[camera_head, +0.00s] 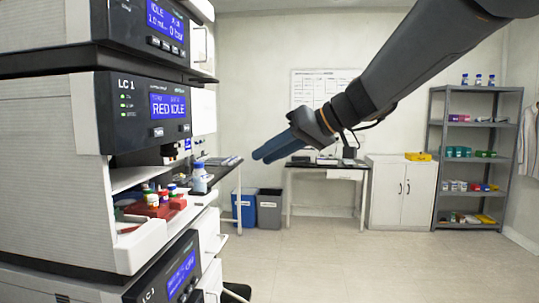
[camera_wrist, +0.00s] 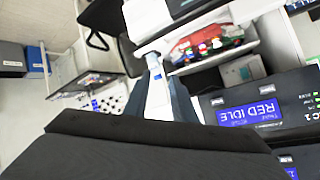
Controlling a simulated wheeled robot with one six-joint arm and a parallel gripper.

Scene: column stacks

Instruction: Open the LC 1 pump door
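The LC 1 stack stands at the left of the head view. Its top module (camera_head: 146,24) has a blue display showing IDLE and a 0 bar reading. Below it, a dark panel labelled LC 1 (camera_head: 150,108) shows RED IDLE and also appears inverted in the wrist view (camera_wrist: 262,108). I cannot tell which face is the pump door. My gripper (camera_head: 262,157) is in free air right of the stack, apart from it. Its blue fingers are a little apart and empty.
An open bay below the LC 1 panel holds a red tray (camera_head: 155,208) with vials. A blue-capped bottle (camera_head: 199,180) stands beside it. White fronts (camera_head: 203,110) lie farther back. Bins (camera_head: 269,210), a white cabinet (camera_head: 402,195) and shelves (camera_head: 440,160) are behind. Floor at right is clear.

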